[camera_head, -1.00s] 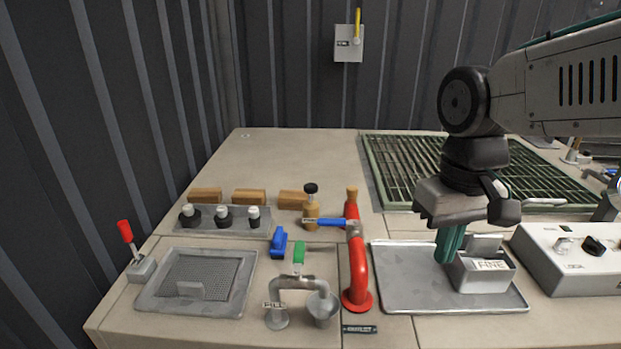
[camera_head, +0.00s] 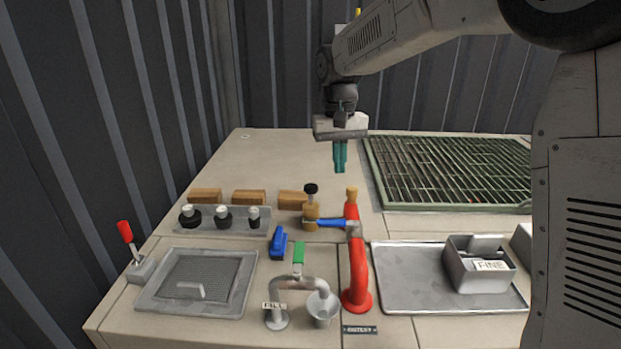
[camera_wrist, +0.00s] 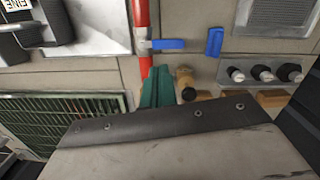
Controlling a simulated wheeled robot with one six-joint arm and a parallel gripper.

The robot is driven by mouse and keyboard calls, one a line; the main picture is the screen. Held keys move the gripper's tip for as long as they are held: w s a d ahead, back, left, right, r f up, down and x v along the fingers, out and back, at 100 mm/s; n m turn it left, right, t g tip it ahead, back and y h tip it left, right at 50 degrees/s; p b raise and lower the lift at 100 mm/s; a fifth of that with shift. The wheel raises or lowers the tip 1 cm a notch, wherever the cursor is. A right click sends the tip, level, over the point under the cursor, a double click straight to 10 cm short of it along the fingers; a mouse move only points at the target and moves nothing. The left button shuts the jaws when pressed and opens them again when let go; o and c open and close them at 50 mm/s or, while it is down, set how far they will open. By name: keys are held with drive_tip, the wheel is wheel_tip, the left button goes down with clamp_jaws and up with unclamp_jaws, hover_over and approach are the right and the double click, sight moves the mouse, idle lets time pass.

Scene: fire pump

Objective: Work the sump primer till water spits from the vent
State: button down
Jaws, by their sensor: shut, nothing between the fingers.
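My gripper (camera_head: 340,168) is shut and empty, pointing down above the bench behind the red pipe (camera_head: 357,268). In the wrist view its green fingers (camera_wrist: 158,88) overlap the pipe's line. A brass body with a black knob (camera_head: 311,190) stands just left of the pipe; the brass body also shows in the wrist view (camera_wrist: 186,82). A brass fitting (camera_head: 351,194) tops the pipe, and a blue lever (camera_head: 333,223) reaches left from it. A red-handled lever (camera_head: 126,232) stands beside a recessed metal tray (camera_head: 250,272) at left. No label reads primer or vent, and no water shows.
Several black-and-white knobs (camera_head: 223,215) and wooden blocks (camera_head: 249,197) lie behind. A FINE box (camera_head: 462,272) sits on a tray (camera_head: 410,295). A green grating (camera_head: 440,170) lies behind right.

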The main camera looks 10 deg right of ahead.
drive_tip(key=w+a+f, duration=0.1)
drive_tip(key=w+a, duration=0.2)
drive_tip(key=w, duration=0.6)
wheel_tip(320, 180, up, 4)
drive_tip(key=m+t, duration=0.2)
hover_over(311, 187)
drive_tip(key=shift+s+f, duration=0.25)
drive_tip(key=shift+s, duration=0.1)
drive_tip(key=shift+f, duration=0.1)
drive_tip(key=f, duration=1.3)
drive_tip(key=shift+w+f, duration=0.4)
drive_tip(key=shift+f, duration=0.1)
drive_tip(key=shift+s+f, duration=0.1)
drive_tip(key=shift+f, duration=1.55)
